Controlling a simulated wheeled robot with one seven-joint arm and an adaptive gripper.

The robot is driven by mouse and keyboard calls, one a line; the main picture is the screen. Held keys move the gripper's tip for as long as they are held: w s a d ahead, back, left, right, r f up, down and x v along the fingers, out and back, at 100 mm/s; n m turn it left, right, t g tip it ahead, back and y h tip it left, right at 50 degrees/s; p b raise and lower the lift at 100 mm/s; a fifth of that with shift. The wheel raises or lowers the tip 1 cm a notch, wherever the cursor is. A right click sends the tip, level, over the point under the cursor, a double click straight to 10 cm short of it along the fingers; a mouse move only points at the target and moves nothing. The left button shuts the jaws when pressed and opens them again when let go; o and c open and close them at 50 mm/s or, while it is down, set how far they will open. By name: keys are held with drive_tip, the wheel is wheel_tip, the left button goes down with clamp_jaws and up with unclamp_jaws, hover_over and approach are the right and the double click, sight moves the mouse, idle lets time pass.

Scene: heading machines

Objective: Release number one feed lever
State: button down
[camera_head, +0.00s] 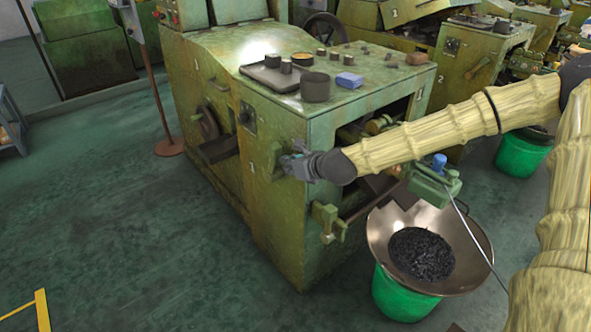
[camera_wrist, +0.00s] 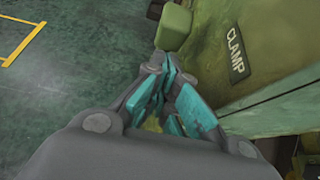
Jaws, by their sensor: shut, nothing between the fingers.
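The green number one machine (camera_head: 290,225) stands in the middle of the head view, with a faint "1" on its front. My gripper (camera_head: 288,160) is at its front face near the right corner. In the wrist view my gripper (camera_wrist: 166,72) has its teal-padded fingers together, with nothing held. A green block-shaped handle end (camera_wrist: 174,28) shows just beyond the fingertips; I cannot tell whether they touch. A "CLAMP" plate (camera_wrist: 236,53) is on the machine to the right. A lower green lever fitting (camera_head: 329,222) juts from the machine's corner. No label naming the feed lever is readable.
A wide metal bowl (camera_head: 382,238) of dark pieces sits on a green bucket (camera_head: 400,296) right of the machine.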

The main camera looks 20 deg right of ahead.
drive_tip(key=shift+w+a+r, duration=0.15)
drive_tip(key=shift+w+a, duration=0.1)
drive_tip(key=shift+w, duration=0.5)
drive_tip(key=shift+r+p, duration=0.2)
drive_tip(key=shift+p, duration=0.15)
